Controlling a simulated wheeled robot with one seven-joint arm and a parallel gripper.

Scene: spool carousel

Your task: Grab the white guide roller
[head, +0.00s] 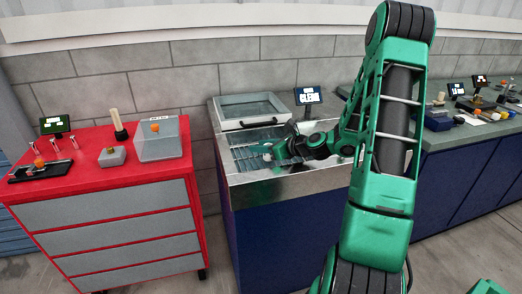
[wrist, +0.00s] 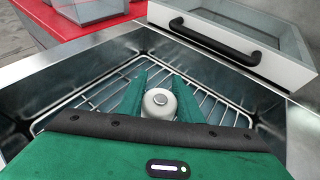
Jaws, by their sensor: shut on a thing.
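The white guide roller (wrist: 159,103) is a short round white piece with a small metal centre. In the wrist view it sits between the two green fingers of my gripper (wrist: 158,95), which are shut on it. A wire rack (wrist: 92,98) in a metal basin lies below it; I cannot tell whether the roller still touches the rack. In the head view my gripper (head: 268,151) reaches down into the basin (head: 240,177), and the roller is too small or hidden to make out there.
A lid with a black handle (wrist: 205,38) stands behind the basin. A small screen (head: 307,95) stands behind the basin. A counter with several items is at right.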

